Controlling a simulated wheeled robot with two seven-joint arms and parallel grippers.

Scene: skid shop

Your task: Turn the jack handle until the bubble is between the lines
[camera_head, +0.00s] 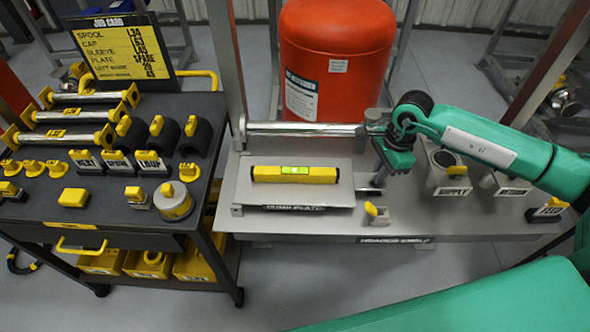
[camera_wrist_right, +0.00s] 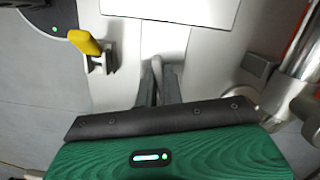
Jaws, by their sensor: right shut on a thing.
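A yellow spirit level (camera_head: 265,174) with a bright green vial (camera_head: 296,170) lies on the grey pump plate (camera_head: 240,190). The bubble and lines are too small to read. My right gripper (camera_head: 377,181) is at the right edge of the plate, pointing down. In the right wrist view my right gripper (camera_wrist_right: 158,92) is shut on the thin grey jack handle (camera_wrist_right: 156,66), whose tip shows between the fingers. In the head view the handle is mostly hidden by the gripper. My left gripper is not in view.
A yellow-tagged block (camera_head: 376,215) stands on the skid near my right gripper, and a shiny pipe (camera_head: 300,129) runs behind the plate. A red tank (camera_head: 335,60) stands behind. A dark parts cart (camera_head: 100,222) with spools and yellow-tagged parts is at left.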

